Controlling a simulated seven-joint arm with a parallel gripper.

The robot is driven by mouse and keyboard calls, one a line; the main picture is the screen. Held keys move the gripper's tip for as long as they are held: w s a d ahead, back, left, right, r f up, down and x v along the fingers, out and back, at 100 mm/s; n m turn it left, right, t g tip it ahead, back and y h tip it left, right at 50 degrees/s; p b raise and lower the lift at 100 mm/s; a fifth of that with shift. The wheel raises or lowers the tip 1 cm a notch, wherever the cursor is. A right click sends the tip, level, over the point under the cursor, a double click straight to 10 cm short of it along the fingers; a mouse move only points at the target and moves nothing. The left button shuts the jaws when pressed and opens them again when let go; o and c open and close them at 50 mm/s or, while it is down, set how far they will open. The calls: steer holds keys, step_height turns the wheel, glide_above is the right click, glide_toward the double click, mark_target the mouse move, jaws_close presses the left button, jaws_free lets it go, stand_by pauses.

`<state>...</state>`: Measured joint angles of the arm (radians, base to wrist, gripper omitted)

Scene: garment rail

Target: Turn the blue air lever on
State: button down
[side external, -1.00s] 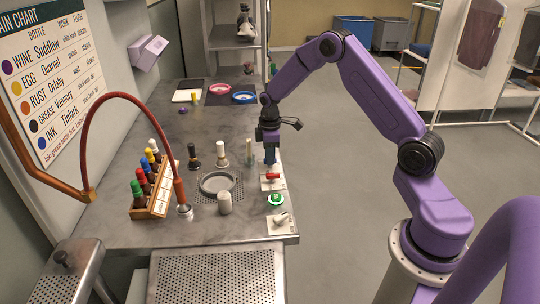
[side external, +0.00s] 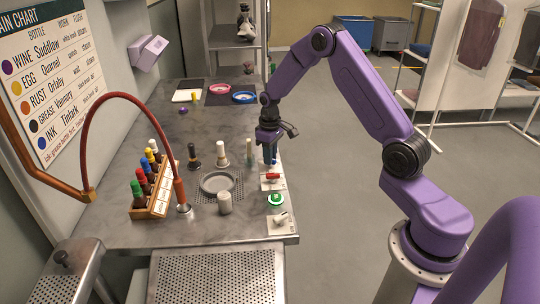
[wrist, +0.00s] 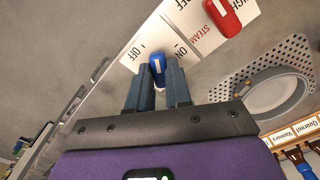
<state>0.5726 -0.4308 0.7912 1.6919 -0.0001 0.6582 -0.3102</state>
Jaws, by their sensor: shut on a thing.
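The blue air lever (wrist: 157,66) stands on a white plate marked OFF on the left and ON on the right in the wrist view. Its handle sits between the two labels. My gripper (wrist: 160,80) has one finger on each side of the lever and is shut on it. In the side external view my gripper (side external: 270,160) points down at the right edge of the counter, and its fingers hide most of the lever there.
The red steam lever (wrist: 222,14) is close by; it also shows just in front of my gripper in the side view (side external: 271,176). A green button (side external: 276,199) and a white lever (side external: 281,218) are nearer. A round drain ring (wrist: 279,92) lies beside the plates.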

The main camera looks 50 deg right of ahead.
steer(key=m, duration=0.5)
steer(key=shift+m, duration=0.3)
steer(key=m, duration=0.5)
steer(key=shift+m, duration=0.3)
steer(key=c, duration=1)
jaws_free()
steer(key=shift+c, duration=0.2)
step_height(320, 180, up, 18)
steer(key=shift+f, duration=0.25)
